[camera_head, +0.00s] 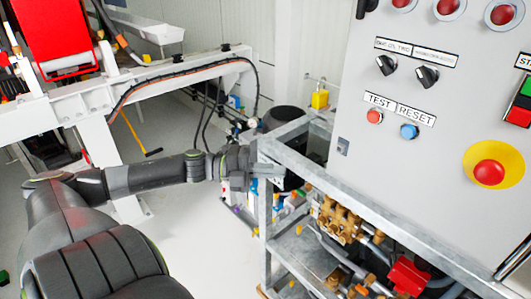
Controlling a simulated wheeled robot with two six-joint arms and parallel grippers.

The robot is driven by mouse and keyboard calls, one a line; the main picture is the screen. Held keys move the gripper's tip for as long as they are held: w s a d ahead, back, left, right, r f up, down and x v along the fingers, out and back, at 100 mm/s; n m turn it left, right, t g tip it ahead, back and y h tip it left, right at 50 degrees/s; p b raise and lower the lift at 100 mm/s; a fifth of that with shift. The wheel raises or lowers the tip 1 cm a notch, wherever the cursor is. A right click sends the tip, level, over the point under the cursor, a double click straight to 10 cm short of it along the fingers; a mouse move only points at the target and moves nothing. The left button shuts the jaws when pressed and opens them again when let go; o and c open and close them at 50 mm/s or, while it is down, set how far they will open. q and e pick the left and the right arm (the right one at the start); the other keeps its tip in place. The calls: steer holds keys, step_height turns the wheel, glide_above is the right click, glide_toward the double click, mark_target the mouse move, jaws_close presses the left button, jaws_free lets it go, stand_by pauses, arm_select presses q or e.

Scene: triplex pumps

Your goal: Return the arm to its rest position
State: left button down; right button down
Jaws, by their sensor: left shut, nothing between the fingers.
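My left arm comes in from the lower left and reaches across the middle of the view. My left gripper (268,171) is at its end, shut and empty. My right gripper is not in view.
A grey control panel (430,125) with knobs, buttons and a red emergency stop (490,173) fills the right. Brass pump parts (338,218) sit inside the frame. A white beam structure (180,75) stands at the left. Pale floor (190,235) shows below the arm.

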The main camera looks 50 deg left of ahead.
arm_select(q)
steer(key=shift+v, duration=0.9)
